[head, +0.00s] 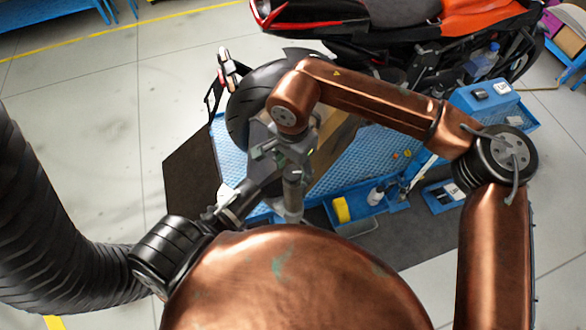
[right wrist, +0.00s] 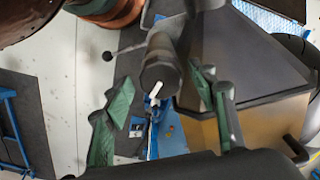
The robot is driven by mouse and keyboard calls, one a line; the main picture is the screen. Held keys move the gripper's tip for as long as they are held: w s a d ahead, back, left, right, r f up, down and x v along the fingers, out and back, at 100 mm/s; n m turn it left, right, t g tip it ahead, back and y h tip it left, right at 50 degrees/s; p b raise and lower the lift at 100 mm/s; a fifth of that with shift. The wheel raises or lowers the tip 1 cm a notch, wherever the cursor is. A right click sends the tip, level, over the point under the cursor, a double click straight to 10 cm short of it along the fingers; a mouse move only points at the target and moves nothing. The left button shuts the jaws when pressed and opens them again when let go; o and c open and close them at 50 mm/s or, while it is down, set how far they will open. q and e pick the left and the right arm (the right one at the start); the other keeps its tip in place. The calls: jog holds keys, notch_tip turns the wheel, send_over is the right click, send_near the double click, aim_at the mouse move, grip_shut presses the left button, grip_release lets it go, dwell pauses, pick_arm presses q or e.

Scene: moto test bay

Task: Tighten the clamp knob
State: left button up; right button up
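My right gripper (head: 288,152) reaches down at the picture's middle in the head view, beside a dark box-shaped stand (head: 262,137). In the right wrist view the green-padded fingers (right wrist: 168,105) are spread apart. A dark cylindrical part (right wrist: 160,66), probably the clamp knob, shows between and beyond them. I see no finger contact with it. A thin rod with a black ball end (right wrist: 107,56) sticks out beside it. In the head view a grey cylinder (head: 292,190) stands just below the gripper. My left gripper (head: 240,204) seems to be the dark shape left of it; its fingers are unclear.
A black tyre (head: 248,112) stands close left of the stand. A blue bench (head: 365,158) with trays and a yellow item (head: 341,209) lies to the right. An orange motorcycle (head: 480,18) is behind. A thick black hose (head: 45,225) fills the left; open floor (head: 95,120) lies beyond.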

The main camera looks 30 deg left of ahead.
jog(key=c, duration=1)
jog(key=shift+c, duration=0.2)
jog(key=shift+m, duration=0.4)
jog(key=m+b, duration=0.2)
jog(key=shift+f+m, duration=0.1)
jog(key=shift+m, duration=0.3)
jog(key=m+b, duration=0.1)
jog(key=m, duration=0.2)
jog(key=shift+m, duration=0.3)
jog(key=m+b, duration=0.1)
jog(key=m, duration=0.5)
jog(key=shift+b, duration=0.4)
jog(key=m, duration=0.6)
jog(key=shift+m+b, duration=0.3)
jog(key=shift+b, duration=0.1)
